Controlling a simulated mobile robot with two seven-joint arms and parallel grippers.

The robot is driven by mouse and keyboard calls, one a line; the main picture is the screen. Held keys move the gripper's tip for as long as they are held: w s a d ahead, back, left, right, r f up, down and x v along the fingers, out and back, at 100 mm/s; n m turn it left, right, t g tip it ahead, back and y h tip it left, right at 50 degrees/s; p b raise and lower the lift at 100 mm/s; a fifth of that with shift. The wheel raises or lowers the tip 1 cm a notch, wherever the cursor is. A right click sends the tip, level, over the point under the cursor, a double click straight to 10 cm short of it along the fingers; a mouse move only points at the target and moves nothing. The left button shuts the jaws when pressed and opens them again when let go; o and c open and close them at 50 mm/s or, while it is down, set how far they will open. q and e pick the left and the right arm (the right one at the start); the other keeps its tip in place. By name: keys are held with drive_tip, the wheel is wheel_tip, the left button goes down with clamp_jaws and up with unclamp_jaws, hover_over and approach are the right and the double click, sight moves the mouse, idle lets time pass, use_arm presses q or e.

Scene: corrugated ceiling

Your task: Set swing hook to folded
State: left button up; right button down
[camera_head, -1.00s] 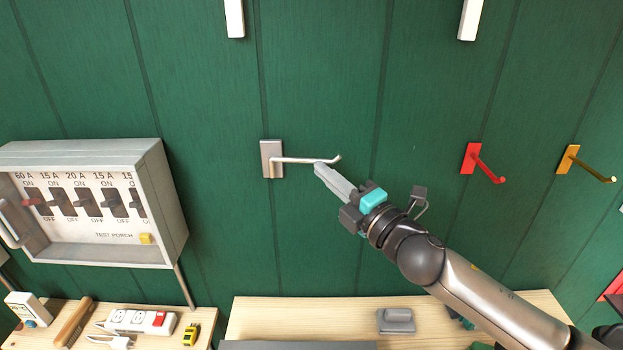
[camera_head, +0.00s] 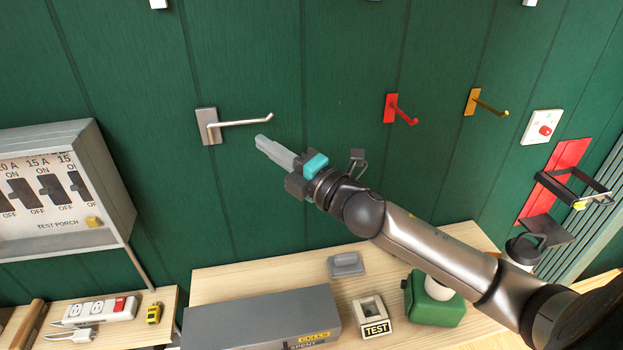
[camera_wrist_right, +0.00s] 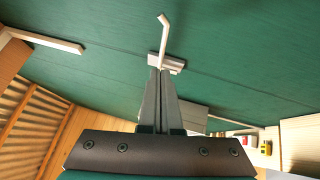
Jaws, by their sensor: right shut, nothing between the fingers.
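The swing hook is a silver hook (camera_head: 240,122) on a grey wall plate (camera_head: 207,126), on the green wall left of centre in the head view. Its arm points to the right along the wall, with an upturned tip. My right gripper (camera_head: 262,140) is shut and empty, just below the hook's arm in the head view with a small visible gap. In the right wrist view the hook (camera_wrist_right: 163,32) rises beyond the closed fingertips (camera_wrist_right: 159,72), which partly hide its plate. My left gripper is not in view.
A red hook (camera_head: 402,110) and a yellow hook (camera_head: 488,104) stick out of the wall to the right. A breaker box (camera_head: 110,170) is on the left. Below, a wooden bench (camera_head: 240,275) holds a grey box (camera_head: 262,318), a TEST block (camera_head: 372,315) and a green container (camera_head: 432,305).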

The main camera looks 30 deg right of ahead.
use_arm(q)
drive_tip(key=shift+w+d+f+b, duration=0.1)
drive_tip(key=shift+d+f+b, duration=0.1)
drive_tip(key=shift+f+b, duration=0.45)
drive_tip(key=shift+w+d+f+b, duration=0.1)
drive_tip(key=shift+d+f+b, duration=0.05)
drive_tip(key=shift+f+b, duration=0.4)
use_arm(e)
drive_tip(key=s+d+f, duration=0.1)
drive_tip(key=s+d, duration=0.3)
drive_tip(key=s, duration=0.3)
drive_tip(key=shift+s+d+f, duration=0.15)
drive_tip(key=shift+d+f, duration=0.15)
drive_tip(key=shift+d, duration=0.05)
